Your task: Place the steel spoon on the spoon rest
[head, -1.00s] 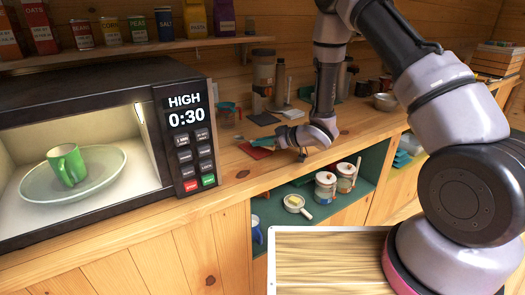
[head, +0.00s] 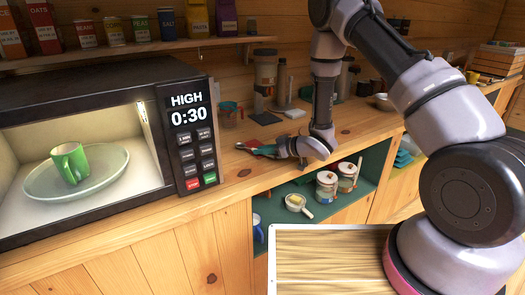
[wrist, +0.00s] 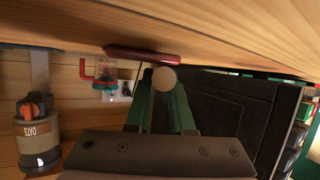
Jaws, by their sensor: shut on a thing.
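The red spoon rest (head: 264,152) lies on the wooden counter, right of the microwave. It also shows in the wrist view (wrist: 145,56), where the counter is at the top of the picture. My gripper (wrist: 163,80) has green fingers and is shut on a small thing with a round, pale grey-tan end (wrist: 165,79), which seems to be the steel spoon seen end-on. In the head view my gripper (head: 268,148) is low over the counter, right by the spoon rest. The fingers hide much of the spoon and part of the rest. I cannot tell whether the spoon touches the rest.
The open microwave (head: 110,90) holds a green mug (head: 69,163) on a plate. A measuring cup (head: 228,114), a dark mat (head: 265,118) and canisters (head: 264,68) stand behind my gripper. Jars (head: 326,187) sit on a lower shelf. The counter front is clear.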

